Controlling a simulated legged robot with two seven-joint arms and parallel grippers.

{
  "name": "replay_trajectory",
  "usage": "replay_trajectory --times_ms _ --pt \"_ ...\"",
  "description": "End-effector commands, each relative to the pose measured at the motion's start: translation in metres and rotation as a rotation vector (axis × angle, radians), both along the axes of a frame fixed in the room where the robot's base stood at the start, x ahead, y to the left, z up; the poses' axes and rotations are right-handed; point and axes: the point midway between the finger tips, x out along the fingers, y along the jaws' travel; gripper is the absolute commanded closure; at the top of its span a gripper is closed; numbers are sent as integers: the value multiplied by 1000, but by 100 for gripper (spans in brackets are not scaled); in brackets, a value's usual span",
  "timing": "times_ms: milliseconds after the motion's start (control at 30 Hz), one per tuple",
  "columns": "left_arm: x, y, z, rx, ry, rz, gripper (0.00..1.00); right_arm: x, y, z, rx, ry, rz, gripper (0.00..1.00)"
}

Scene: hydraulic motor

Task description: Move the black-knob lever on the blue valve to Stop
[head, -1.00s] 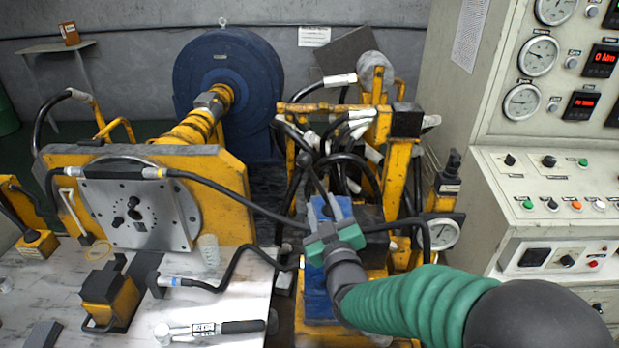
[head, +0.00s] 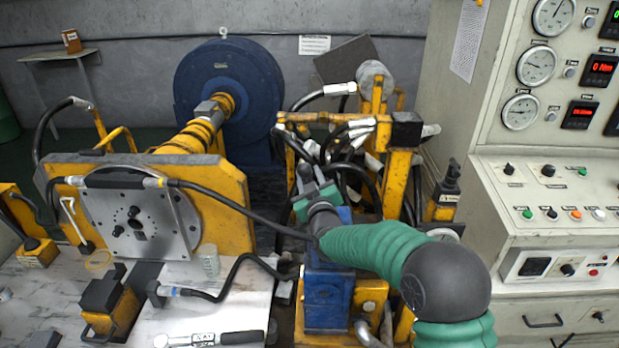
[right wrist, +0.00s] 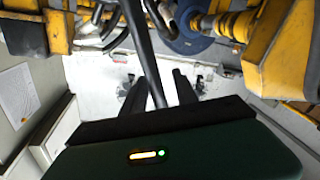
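The blue valve (head: 328,298) stands in the lower middle of the head view, partly covered by my right arm. Its lever rises toward a dark knob (head: 304,159), small and hard to make out among the hoses. My right gripper (head: 305,179) is at the lever above the valve and hides much of it. In the right wrist view the lever (right wrist: 146,50) shows as a dark rod running between the two fingers (right wrist: 157,90). The fingers stand apart, with a gap beside the rod; I see no firm grip. My left gripper is not in view.
Yellow frame posts (head: 393,175) and black hoses crowd the space behind the valve. A white-topped table (head: 235,300) with a torque wrench (head: 210,339) is at left. A control cabinet (head: 540,180) with gauges stands at right.

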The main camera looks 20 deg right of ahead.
Motion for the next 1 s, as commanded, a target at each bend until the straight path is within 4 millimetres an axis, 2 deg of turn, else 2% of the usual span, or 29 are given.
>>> replay_trajectory --times_ms 67,300,367,1000 --pt "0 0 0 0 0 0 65 0 0 0 0 0 0 65" --pt "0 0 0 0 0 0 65 0 0 0 1 0 0 95" --pt "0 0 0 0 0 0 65 0 0 0 1 0 0 100" --pt "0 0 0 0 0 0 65 -1 1 -1 1 2 1 100"
